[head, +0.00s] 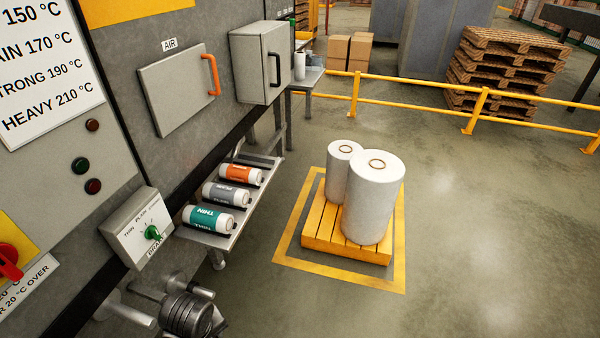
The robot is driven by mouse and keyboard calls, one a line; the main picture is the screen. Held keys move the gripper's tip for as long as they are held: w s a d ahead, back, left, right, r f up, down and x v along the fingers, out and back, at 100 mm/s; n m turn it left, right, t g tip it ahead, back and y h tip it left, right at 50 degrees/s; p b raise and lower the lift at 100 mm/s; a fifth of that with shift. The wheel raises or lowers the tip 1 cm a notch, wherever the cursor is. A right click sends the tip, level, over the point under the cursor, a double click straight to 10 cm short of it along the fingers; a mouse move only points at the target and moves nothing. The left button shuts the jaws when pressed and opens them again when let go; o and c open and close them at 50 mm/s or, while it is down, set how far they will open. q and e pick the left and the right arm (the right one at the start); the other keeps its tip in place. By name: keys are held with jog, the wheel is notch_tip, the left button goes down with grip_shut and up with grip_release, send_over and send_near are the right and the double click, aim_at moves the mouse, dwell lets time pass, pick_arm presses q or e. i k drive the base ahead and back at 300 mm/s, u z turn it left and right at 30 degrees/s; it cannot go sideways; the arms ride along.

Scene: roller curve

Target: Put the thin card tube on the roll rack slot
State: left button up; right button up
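A white roll with a teal label reading THIN (209,218) lies in the nearest place of the sloping metal roll rack (234,234) on the machine's side. A roll with a grey label (226,194) lies in the middle place. A roll with an orange label (241,174) lies in the farthest place. I cannot tell whether the teal-labelled roll is the thin card tube; no bare card tube stands out elsewhere. Neither of my grippers can be made out in the head view.
A selector box with a green knob (152,232) juts out near the rack. Below it are metal rods and a dark ribbed cylinder (187,314). Two large white rolls (370,200) stand on a yellow pallet (322,228). The floor at right is clear up to a yellow railing (420,98).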

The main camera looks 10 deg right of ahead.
aim_at(254, 163)
jog(key=z, duration=0.4)
jog(key=i, duration=2.7)
jog(key=u, duration=0.2)
